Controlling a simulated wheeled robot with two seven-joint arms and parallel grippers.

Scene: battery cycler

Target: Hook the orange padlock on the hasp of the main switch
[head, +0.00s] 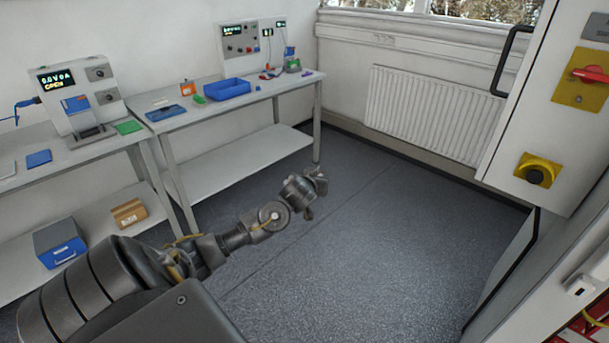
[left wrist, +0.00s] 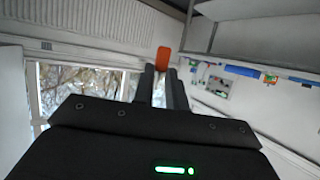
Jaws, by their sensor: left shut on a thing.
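The orange padlock (left wrist: 163,58) shows in the left wrist view at the fingertips of my left gripper (left wrist: 161,74). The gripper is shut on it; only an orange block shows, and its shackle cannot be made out. In the head view my left gripper (head: 318,180) is above the open floor, left of and well apart from the cabinet, and the padlock cannot be made out there. The main switch (head: 589,75) is a red handle on a yellow plate, high on the cabinet at the right edge. Its hasp is too small to tell. My right gripper is out of view.
The grey-white cabinet (head: 550,120) also bears a black knob on a yellow plate (head: 538,172) and a black door handle (head: 508,60). Benches with instruments and a blue bin (head: 227,90) line the left. A radiator (head: 430,112) is on the back wall. The floor between is clear.

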